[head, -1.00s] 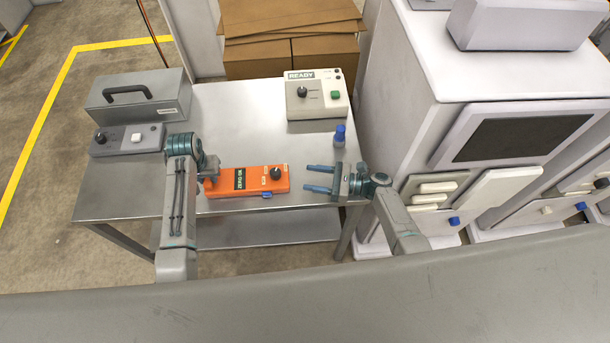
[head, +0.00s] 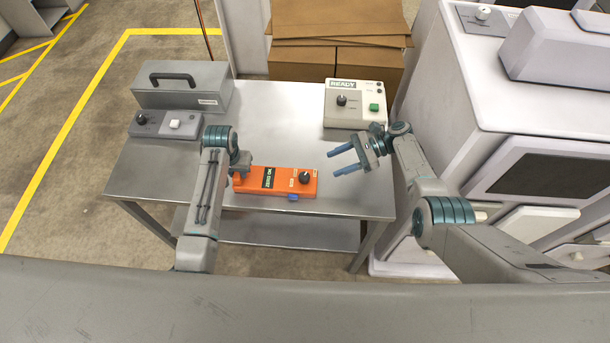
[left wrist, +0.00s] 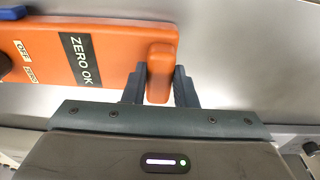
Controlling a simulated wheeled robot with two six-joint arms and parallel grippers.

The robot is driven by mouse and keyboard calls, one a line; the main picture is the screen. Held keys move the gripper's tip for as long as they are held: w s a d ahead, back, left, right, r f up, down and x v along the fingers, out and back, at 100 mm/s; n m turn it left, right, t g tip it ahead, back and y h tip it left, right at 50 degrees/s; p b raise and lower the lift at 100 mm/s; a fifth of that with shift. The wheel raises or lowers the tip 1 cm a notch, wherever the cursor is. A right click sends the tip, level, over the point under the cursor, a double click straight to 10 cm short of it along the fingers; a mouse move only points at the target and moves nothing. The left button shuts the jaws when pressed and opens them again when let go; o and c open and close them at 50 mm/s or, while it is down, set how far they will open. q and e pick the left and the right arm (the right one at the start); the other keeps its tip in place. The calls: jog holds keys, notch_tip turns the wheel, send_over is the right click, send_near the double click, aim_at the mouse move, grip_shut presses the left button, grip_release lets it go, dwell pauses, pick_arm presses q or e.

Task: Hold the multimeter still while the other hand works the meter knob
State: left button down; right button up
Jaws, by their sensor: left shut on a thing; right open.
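The orange multimeter (head: 284,183) lies flat on the metal table. Its dark meter knob (head: 304,175) is near its right end, and a blue piece (head: 293,198) shows at its front edge. My left gripper (head: 240,177) is at the multimeter's left end. In the left wrist view its fingers (left wrist: 158,82) are shut on an orange raised grip (left wrist: 160,70) of the multimeter (left wrist: 110,65), beside a display reading ZERO OK. My right gripper (head: 333,163) is open and empty, above the table just right of the knob, apart from it.
A beige box marked READY (head: 354,108) stands at the table's back right. A grey case (head: 183,96) and a grey control box (head: 165,125) are at the left. The table front (head: 300,211) is clear. A white machine (head: 470,150) stands to the right.

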aim_at(307, 175)
jog(key=shift+g+h, duration=0.3)
jog(key=x, duration=1.1)
jog(key=shift+a+r, duration=0.15)
jog(key=shift+a, duration=0.2)
jog(key=shift+c, duration=0.2)
jog(key=c, duration=0.9)
